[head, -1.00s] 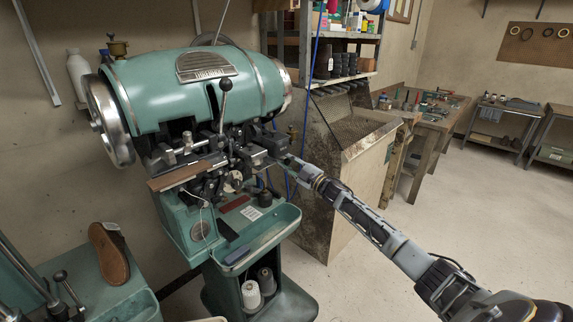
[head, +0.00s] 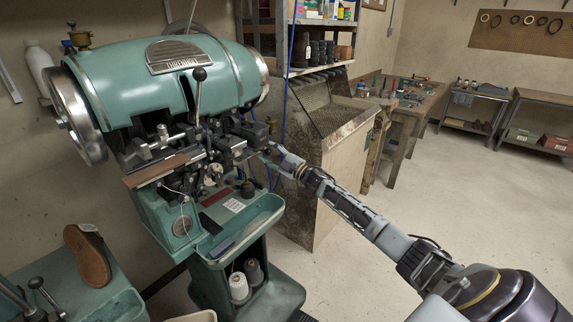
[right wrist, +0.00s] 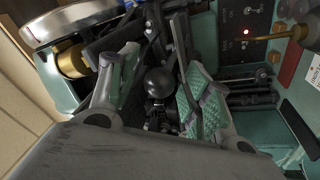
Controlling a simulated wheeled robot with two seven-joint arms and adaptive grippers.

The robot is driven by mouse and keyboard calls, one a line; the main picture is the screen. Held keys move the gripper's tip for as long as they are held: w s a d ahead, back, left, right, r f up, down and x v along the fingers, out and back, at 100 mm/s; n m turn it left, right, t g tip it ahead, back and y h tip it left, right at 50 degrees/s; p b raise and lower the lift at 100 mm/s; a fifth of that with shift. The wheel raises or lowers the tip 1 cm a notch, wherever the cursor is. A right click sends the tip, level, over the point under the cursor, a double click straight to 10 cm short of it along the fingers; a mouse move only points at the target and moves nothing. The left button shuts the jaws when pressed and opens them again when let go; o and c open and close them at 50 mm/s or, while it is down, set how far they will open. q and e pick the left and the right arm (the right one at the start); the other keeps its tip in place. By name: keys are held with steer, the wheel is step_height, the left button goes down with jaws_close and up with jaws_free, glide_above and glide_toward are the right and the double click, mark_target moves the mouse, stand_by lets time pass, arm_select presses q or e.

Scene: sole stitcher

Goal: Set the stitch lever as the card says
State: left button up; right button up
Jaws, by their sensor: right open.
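The green stitching machine (head: 165,85) stands at left. A ball-topped lever (head: 199,75) rises upright at its front. A small white card (head: 234,206) lies by its tray, its print too small to read. My right gripper (head: 258,147) is at the right of the machine's dark mechanism, its fingers hard to make out there. In the right wrist view my right gripper (right wrist: 158,88) is open, with a black ball knob (right wrist: 160,81) between its green-padded fingers. I cannot tell whether it touches a finger, or whether it tops the upright lever. My left gripper is out of view.
The machine's handwheel (head: 76,113) is at its left end. The tray (head: 250,235) juts out below the mechanism. A brown sole (head: 87,255) rests on the green stand at lower left. A worn cabinet (head: 325,180) stands behind my right arm. The floor at right is clear.

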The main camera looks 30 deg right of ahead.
steer(key=v, duration=1.1)
steer(key=shift+s, duration=0.25)
stand_by(0.6)
steer(key=shift+d, duration=0.1)
steer(key=shift+f, duration=0.1)
stand_by(0.3)
